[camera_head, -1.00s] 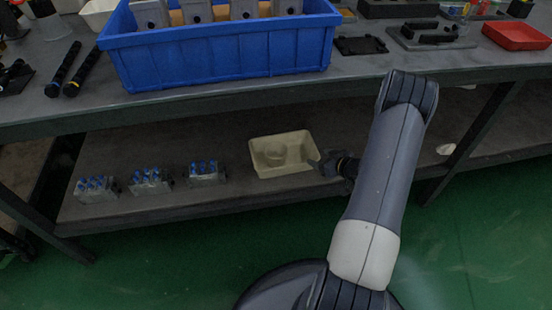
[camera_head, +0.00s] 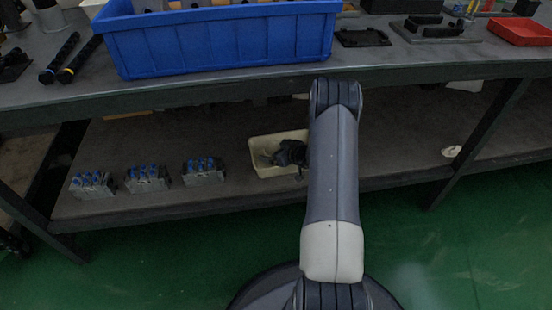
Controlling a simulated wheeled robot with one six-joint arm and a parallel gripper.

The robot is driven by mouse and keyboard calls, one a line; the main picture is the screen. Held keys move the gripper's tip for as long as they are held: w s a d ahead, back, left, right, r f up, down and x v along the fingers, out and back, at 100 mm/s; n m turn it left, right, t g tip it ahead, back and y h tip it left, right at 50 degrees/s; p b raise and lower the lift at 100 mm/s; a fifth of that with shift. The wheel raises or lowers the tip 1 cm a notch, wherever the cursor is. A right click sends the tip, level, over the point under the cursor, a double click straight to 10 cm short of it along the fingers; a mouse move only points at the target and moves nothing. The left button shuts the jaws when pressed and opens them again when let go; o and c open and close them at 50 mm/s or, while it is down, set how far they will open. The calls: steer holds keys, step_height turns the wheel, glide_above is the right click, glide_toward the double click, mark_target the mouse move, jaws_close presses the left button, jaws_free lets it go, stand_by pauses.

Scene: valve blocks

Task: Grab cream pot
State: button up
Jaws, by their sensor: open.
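A cream pot (camera_head: 258,150), a shallow rectangular tub, sits on the lower shelf under the table, near the middle of the view. My gripper (camera_head: 283,156) is open and reaches over the right part of the pot from the right. It hides much of the pot's inside and its right side. I cannot tell whether the fingers touch the pot. My forearm stands just right of it and covers part of the shelf.
Several grey valve blocks with blue tops (camera_head: 148,178) stand on the shelf left of the pot. A blue bin (camera_head: 220,45) and a red tray (camera_head: 527,32) are on the tabletop. The tabletop's front edge (camera_head: 200,92) overhangs the shelf. The shelf between blocks and pot is clear.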

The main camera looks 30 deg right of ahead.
steer(key=shift+c, duration=0.4)
steer(key=c, duration=0.9)
